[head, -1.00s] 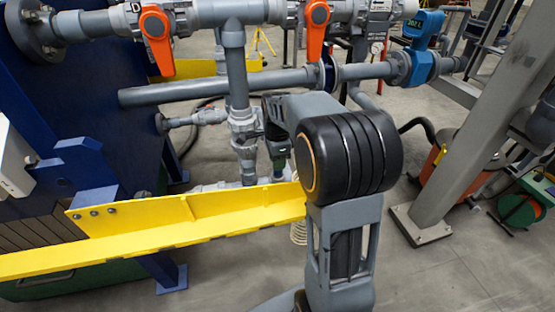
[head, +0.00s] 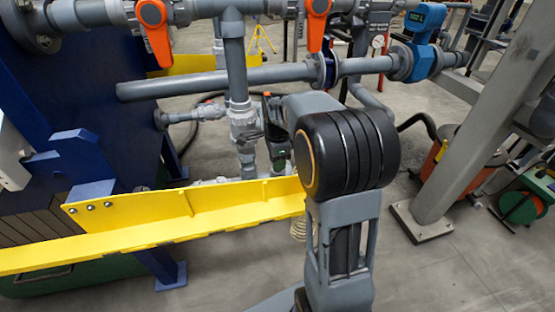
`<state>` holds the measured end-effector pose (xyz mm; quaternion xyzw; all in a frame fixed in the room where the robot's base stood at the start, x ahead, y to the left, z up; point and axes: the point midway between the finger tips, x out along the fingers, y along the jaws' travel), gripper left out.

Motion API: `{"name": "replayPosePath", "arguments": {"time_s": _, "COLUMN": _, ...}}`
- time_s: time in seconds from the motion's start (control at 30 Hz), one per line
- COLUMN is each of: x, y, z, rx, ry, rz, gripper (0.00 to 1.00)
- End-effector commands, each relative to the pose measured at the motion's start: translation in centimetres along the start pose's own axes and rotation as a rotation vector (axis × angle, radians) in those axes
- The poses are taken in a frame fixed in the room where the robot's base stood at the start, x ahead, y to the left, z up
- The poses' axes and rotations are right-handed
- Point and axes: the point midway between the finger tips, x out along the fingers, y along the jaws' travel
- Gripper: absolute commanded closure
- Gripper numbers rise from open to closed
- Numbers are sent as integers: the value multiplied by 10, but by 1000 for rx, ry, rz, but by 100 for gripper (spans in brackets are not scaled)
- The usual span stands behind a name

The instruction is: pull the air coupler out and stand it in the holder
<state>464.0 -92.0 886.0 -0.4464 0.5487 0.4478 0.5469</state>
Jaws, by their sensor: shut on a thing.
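My gripper (head: 277,140) is a dark shape at the end of my grey arm, left of the large black joint and beside the grey vertical pipe. My arm hides much of it, and its fingertips are hard to make out. It is shut on a small dark-green part, which I take to be the air coupler (head: 279,158), hanging just above the yellow beam. I cannot tell whether the coupler is clear of its fitting. A pale coiled hose (head: 298,230) shows below, beside my arm. I cannot pick out the holder.
The yellow beam (head: 125,226) crosses in front. Grey pipes (head: 215,82) with orange-handled valves (head: 152,13) run above and behind the gripper. Floor between my arm and the post is open.

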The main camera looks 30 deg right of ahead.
Motion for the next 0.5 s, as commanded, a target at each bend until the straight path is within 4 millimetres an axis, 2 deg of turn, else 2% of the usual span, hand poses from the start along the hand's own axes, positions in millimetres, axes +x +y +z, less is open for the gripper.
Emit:
{"name": "replayPosePath", "arguments": {"time_s": 0.43, "x": 15, "y": 0, "z": 0, "rx": 0, "ry": 0, "rz": 1, "gripper": 100}}
{"name": "replayPosePath", "arguments": {"time_s": 0.47, "x": 13, "y": 0, "z": 0, "rx": 0, "ry": 0, "rz": 0, "gripper": 67}}
{"name": "replayPosePath", "arguments": {"time_s": 0.5, "x": 13, "y": 0, "z": 0, "rx": 0, "ry": 0, "rz": 0, "gripper": 63}}
